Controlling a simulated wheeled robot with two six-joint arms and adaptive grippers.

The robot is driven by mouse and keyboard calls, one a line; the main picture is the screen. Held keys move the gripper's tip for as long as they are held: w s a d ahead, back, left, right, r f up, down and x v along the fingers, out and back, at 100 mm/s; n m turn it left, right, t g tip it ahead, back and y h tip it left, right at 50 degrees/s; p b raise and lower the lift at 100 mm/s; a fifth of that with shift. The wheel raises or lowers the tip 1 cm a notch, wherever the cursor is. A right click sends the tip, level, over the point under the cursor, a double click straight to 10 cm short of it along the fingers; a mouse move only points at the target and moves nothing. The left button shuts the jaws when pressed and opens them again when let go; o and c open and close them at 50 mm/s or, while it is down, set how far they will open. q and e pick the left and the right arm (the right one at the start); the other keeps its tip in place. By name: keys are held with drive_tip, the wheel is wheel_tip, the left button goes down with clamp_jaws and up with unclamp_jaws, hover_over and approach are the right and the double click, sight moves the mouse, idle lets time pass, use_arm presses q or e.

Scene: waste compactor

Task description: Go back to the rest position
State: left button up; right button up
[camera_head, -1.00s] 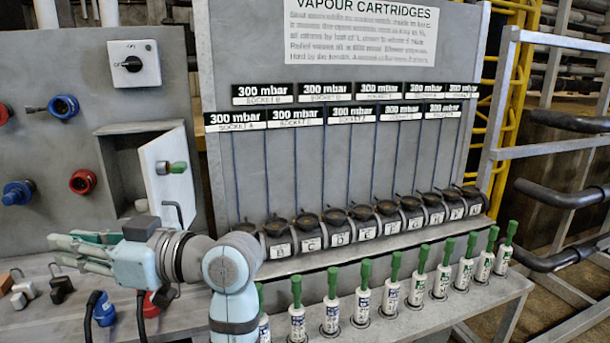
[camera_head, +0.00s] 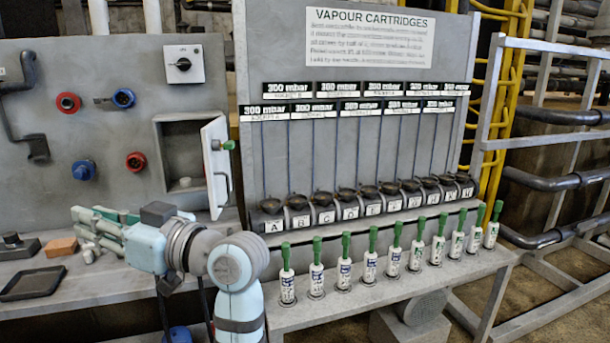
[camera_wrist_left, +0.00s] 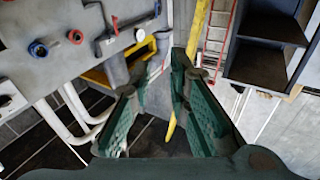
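My left gripper (camera_head: 88,228) reaches in from the lower middle and points left, above the grey bench at the left of the head view. In the left wrist view its two green fingers (camera_wrist_left: 158,65) stand apart with nothing between them, so it is open and empty. In the head view the fingers are seen side-on and partly overlap. My right gripper is not in view.
A grey panel (camera_head: 120,75) has an open cabinet door (camera_head: 216,168) behind my left arm. A cartridge rack (camera_head: 350,255) with several green-topped cartridges stands right of it. A brick (camera_head: 61,247) and black tray (camera_head: 32,283) lie on the bench. Metal rails (camera_head: 490,130) stand at right.

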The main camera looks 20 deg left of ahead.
use_arm(q)
drive_tip(key=w+d+m+t, duration=0.2)
drive_tip(key=w+m+t, duration=0.55)
drive_tip(key=w, duration=0.55)
drive_tip(key=w+d+f+m+t+h, duration=0.55)
drive_tip(key=w+f+m+t, duration=0.2)
drive_tip(key=w+f, duration=0.35)
drive_tip(key=w+d+f+m+g+h+p, duration=0.1)
drive_tip(key=d+f+m+h, duration=0.3)
drive_tip(key=f, duration=1.1)
drive_tip(key=w+d+f+m+g+h+p, duration=0.15)
drive_tip(key=d+f+h, duration=0.35)
drive_tip(key=f, duration=1)
drive_tip(key=s+f+n+g+h+p, duration=0.15)
drive_tip(key=s+f+g+h, duration=0.3)
drive_tip(key=s+f, duration=1.8)
drive_tip(key=s+a+f+g+p, duration=0.1)
drive_tip(key=s+f+g, duration=0.2)
drive_tip(key=s, duration=1.4)
drive_tip(key=s+a+f+n+g+p, duration=0.1)
drive_tip(key=s+f, duration=0.5)
drive_tip(key=s, duration=1.1)
drive_tip(key=shift+s+a+f+g+y, duration=0.2)
drive_tip(key=shift+a+f+g+y, duration=0.35)
drive_tip(key=shift+g, duration=0.55)
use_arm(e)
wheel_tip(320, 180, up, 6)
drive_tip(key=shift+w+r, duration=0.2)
